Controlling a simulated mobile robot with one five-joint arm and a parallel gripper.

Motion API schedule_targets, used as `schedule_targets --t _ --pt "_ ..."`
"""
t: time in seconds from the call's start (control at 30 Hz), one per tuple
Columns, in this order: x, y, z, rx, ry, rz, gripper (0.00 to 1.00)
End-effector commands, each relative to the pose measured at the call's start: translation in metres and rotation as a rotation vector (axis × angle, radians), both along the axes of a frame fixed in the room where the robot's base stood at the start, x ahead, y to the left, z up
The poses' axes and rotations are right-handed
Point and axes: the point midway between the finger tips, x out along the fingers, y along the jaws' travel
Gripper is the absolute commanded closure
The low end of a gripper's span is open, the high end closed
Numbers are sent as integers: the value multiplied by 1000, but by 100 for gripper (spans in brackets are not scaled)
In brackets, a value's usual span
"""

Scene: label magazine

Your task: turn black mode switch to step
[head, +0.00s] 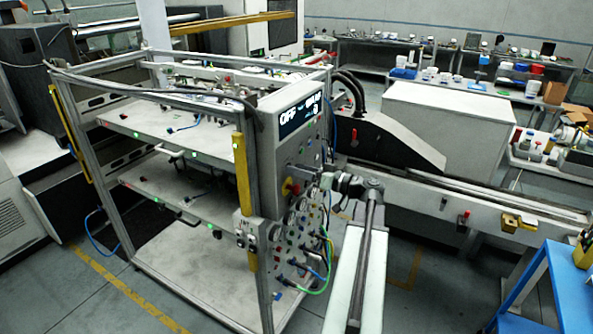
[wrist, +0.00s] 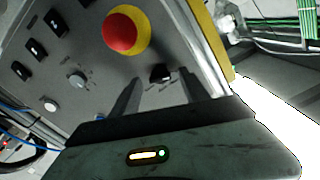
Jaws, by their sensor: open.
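A black rotary switch (wrist: 160,73) sits on the grey control panel (wrist: 90,40) in the wrist view, below and right of the emergency stop. It appears between and just beyond the fingertips of my gripper (wrist: 160,82). The fingers are apart, and I see no clear contact with the switch. The switch's markings are too small to read. In the head view my gripper (head: 322,179) is close to the front of the panel box (head: 268,150), and the switch is not discernible there.
A red emergency stop (wrist: 121,31) on a yellow disc is close to the fingers. Several black rocker switches and a pale knob (wrist: 77,79) are at left. In the head view, cables and coloured buttons (head: 305,235) crowd the panel below my gripper.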

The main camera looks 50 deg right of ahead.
Motion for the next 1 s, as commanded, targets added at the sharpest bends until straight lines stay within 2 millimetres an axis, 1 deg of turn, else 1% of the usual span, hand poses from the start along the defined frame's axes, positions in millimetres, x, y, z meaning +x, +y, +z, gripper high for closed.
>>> schedule_targets --t 0.1,0.27,0.37,0.4,0.47,0.5,0.53,0.77,1.0 --pt "4 1 0 0 0 -1 47" --pt "4 1 0 0 0 0 47" --pt "4 1 0 0 0 0 72" --pt "4 1 0 0 0 0 83" --pt "4 1 0 0 0 1 100" --pt "4 1 0 0 0 1 100" --pt "7 6 0 0 0 7 100" --pt "6 5 0 24 6 7 100" --pt "6 5 0 140 35 7 100"
